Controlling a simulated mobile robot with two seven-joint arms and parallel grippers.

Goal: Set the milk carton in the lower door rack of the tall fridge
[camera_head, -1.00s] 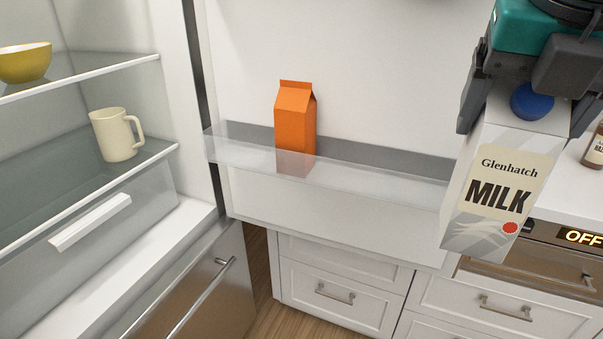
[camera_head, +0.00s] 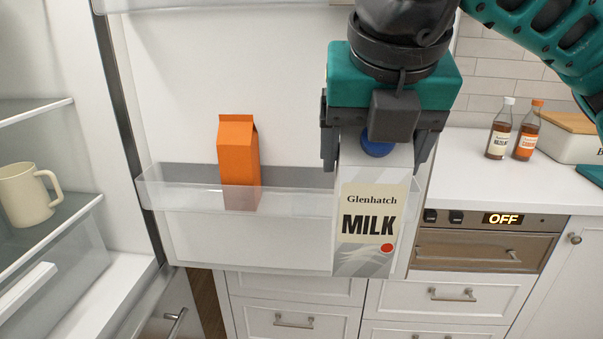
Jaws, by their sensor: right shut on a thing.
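The white milk carton (camera_head: 367,222), with a blue cap and a "Glenhatch MILK" label, is upright in the grasp of my right gripper (camera_head: 380,160). The gripper comes from above, shut on the carton's upper part. The carton appears in front of the right part of the lower door rack (camera_head: 295,200), a clear-fronted shelf on the open fridge door. Its base shows lower than the rack's front rim, overlapping the rack in the picture, so it looks nearer to me than the rack. My left gripper is not in view.
An orange carton (camera_head: 238,160) stands in the left-middle of the rack. A cream mug (camera_head: 27,194) sits on a fridge shelf at left. Two syrup bottles (camera_head: 499,130) (camera_head: 527,132) stand on the counter at right. The rack between the orange carton and milk looks free.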

